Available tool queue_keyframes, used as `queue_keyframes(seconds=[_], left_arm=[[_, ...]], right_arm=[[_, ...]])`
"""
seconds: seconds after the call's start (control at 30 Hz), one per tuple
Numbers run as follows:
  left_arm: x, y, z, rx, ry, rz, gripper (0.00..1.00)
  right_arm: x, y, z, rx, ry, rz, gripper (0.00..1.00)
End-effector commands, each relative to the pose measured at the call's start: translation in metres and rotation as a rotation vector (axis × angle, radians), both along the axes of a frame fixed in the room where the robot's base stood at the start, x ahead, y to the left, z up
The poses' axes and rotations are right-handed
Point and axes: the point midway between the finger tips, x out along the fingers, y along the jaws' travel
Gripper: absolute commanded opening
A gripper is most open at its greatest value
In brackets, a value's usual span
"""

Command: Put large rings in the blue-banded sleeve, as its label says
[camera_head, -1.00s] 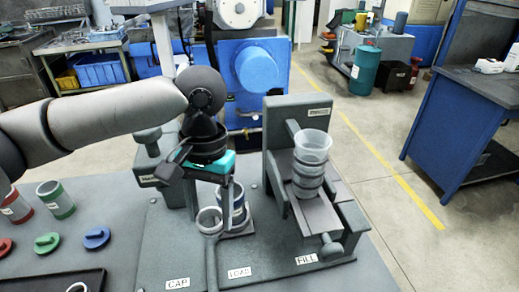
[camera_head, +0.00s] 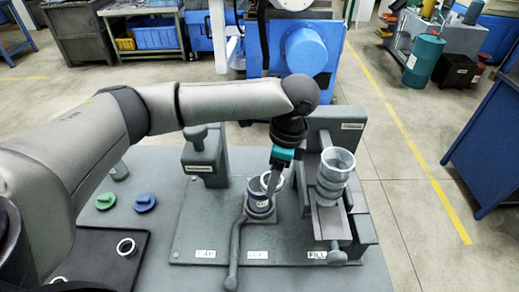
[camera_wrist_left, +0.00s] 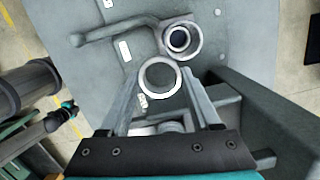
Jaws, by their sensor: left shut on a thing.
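My left gripper (camera_head: 275,180) is shut on a pale metal ring (camera_head: 268,181). In the left wrist view, the ring (camera_wrist_left: 160,77) sits between the fingertips (camera_wrist_left: 160,92). The blue-banded sleeve (camera_head: 260,205) stands upright in the holder above the LOAD label; its dark open mouth (camera_wrist_left: 180,39) shows in the wrist view. The held ring is beside the sleeve's mouth, on its FILL side, not centred over it. A teal-banded part at the left of the wrist view looks like my right gripper (camera_wrist_left: 70,106); its fingers are unclear.
A lever (camera_head: 234,262) runs forward from the LOAD holder. A labelled grey block (camera_head: 203,155) stands behind left. Green (camera_head: 106,201) and blue (camera_head: 145,203) caps and a dark tray (camera_head: 95,262) with a ring lie left.

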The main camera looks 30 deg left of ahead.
Motion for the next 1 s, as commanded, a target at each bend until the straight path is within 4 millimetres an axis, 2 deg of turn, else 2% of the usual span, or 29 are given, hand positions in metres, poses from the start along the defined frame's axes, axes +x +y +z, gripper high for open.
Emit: queue_keyframes(seconds=[0.03,0.1,0.5,1.0], left_arm=[[0.002,0.001,0.004,0.0,0.003,-0.056,0.02],[0.005,0.003,0.005,-0.001,0.002,-0.143,0.02],[0.019,0.018,0.006,-0.001,0.002,-0.637,0.02],[0.027,0.04,0.005,0.0,0.001,-1.225,0.02]], right_arm=[[0.0,-0.001,0.01,-0.002,0.001,0.001,0.5],[0.0,-0.003,0.017,-0.003,0.0,0.001,0.5],[0.0,-0.005,0.057,-0.006,0.0,0.0,0.5],[0.0,-0.005,0.103,-0.006,0.0,-0.001,0.5]])
